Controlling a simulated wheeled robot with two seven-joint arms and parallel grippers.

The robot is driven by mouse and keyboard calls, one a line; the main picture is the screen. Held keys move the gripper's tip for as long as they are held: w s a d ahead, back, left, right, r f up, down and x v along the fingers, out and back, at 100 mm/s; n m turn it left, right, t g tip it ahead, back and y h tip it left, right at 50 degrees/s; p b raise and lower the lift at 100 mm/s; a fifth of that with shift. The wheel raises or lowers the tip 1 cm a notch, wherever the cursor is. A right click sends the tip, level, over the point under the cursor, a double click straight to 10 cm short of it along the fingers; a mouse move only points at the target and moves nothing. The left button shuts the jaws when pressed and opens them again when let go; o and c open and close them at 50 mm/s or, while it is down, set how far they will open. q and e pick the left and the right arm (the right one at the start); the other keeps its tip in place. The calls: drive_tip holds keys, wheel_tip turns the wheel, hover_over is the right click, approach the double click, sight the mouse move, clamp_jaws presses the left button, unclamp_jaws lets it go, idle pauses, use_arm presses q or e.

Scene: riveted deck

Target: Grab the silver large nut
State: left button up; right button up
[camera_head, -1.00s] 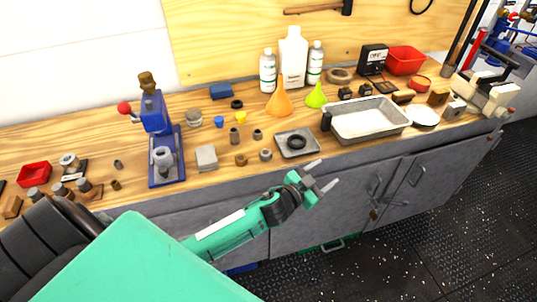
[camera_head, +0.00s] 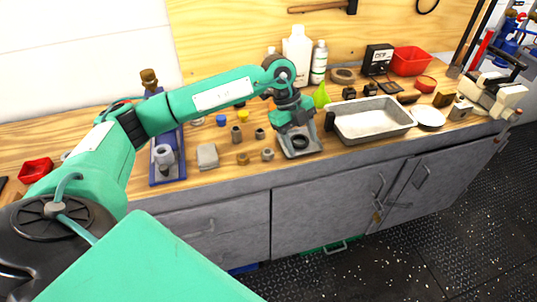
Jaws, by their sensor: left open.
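A small silver-grey nut (camera_head: 268,154) stands on the wooden bench near its front edge, just left of the small metal tray (camera_head: 312,150). It looks like the large nut, though it is small in the picture. My left gripper (camera_head: 292,128) points down over the back of that tray, to the right of and behind the nut. It is open, with nothing seen between its fingers. A dark ring (camera_head: 299,142) lies in the tray. My right gripper is not in view.
Other small parts stand close by: a brownish nut (camera_head: 242,158), a dark nut (camera_head: 260,133) and a grey block (camera_head: 207,156). A large metal pan (camera_head: 372,124) is to the right. A blue press (camera_head: 168,168) stands to the left.

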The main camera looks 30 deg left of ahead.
use_arm(q)
drive_tip(key=a+r+n+y, duration=0.3)
drive_tip(key=a+y, duration=0.1)
drive_tip(key=a, duration=0.6)
drive_tip(key=p, duration=0.1)
hover_over(269, 153)
drive_tip(key=shift+y, duration=0.3)
wheel_tip(269, 153, down, 7)
drive_tip(key=shift+s+a+r, duration=0.1)
drive_tip(key=shift+s+r, duration=0.05)
drive_tip(key=shift+f, duration=0.6)
drive_tip(key=shift+f+p, duration=0.3)
drive_tip(key=f, duration=0.1)
drive_tip(key=f+p, duration=0.1)
drive_tip(key=f, duration=0.1)
drive_tip(key=shift+w+f, duration=0.25)
drive_tip(key=shift+f, duration=0.65)
drive_tip(key=c, duration=1.1)
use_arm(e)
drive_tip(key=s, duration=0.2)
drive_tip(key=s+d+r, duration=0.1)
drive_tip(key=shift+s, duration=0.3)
use_arm(q)
drive_tip(key=shift+r, duration=0.15)
